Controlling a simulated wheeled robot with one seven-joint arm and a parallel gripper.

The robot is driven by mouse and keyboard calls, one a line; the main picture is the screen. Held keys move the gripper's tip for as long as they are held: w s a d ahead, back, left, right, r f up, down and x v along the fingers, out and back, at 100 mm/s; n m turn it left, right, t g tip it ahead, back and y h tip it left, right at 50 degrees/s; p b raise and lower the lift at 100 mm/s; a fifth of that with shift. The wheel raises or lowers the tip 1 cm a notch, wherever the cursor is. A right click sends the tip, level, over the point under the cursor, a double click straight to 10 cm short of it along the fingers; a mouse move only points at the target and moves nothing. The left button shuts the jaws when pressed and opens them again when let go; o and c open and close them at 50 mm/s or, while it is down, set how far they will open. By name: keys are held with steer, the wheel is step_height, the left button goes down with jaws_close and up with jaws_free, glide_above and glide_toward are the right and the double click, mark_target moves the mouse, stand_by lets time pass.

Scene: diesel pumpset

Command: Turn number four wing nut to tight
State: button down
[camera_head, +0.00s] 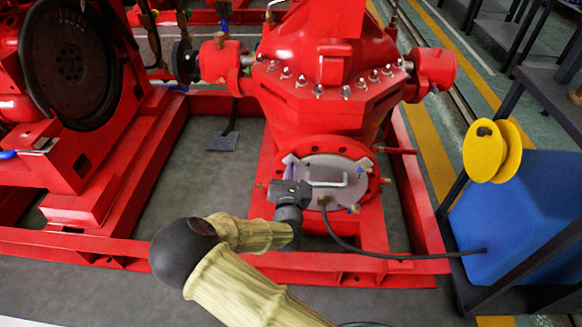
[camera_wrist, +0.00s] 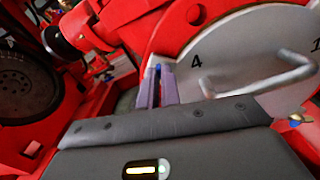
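The grey round cover plate (camera_head: 325,178) sits on the red pump flange. In the wrist view the plate (camera_wrist: 236,58) shows a printed "4", a "1" at the right edge and a bent metal handle (camera_wrist: 262,75). My gripper (camera_head: 284,187) is at the plate's left edge. In the wrist view its two narrow fingers (camera_wrist: 160,72) are close together beside the "4". A small blue piece (camera_wrist: 158,68), seemingly part of the number four wing nut, shows between the tips. The rest of that nut is hidden, and a firm grip cannot be confirmed.
Another wing nut (camera_head: 353,208) is at the plate's lower right. A black cable (camera_head: 375,254) runs from the plate to a blue tank (camera_head: 525,215) with a yellow cap. The red base frame (camera_head: 340,263) crosses below, and the red pump body (camera_head: 320,108) rises above.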

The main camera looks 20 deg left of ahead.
steer(key=m+p, duration=0.1)
steer(key=m, duration=0.1)
steer(key=m+p, duration=0.1)
steer(key=m, duration=0.1)
steer(key=m+p, duration=0.2)
steer(key=shift+w+d, duration=0.1)
steer(key=shift+d, duration=0.25)
steer(key=n+p, duration=0.3)
steer(key=n, duration=0.6)
steer(key=a+f+n+p, duration=0.1)
steer(key=n+p, duration=0.3)
steer(key=n, duration=0.5)
steer(key=n+p, duration=0.3)
steer(key=n, duration=0.6)
steer(key=shift+s+a+f, duration=0.15)
steer(key=shift+s+a, duration=0.15)
steer(key=shift+a, duration=0.1)
stand_by(0.9)
stand_by(0.4)
steer(key=c, duration=1.6)
jaws_free()
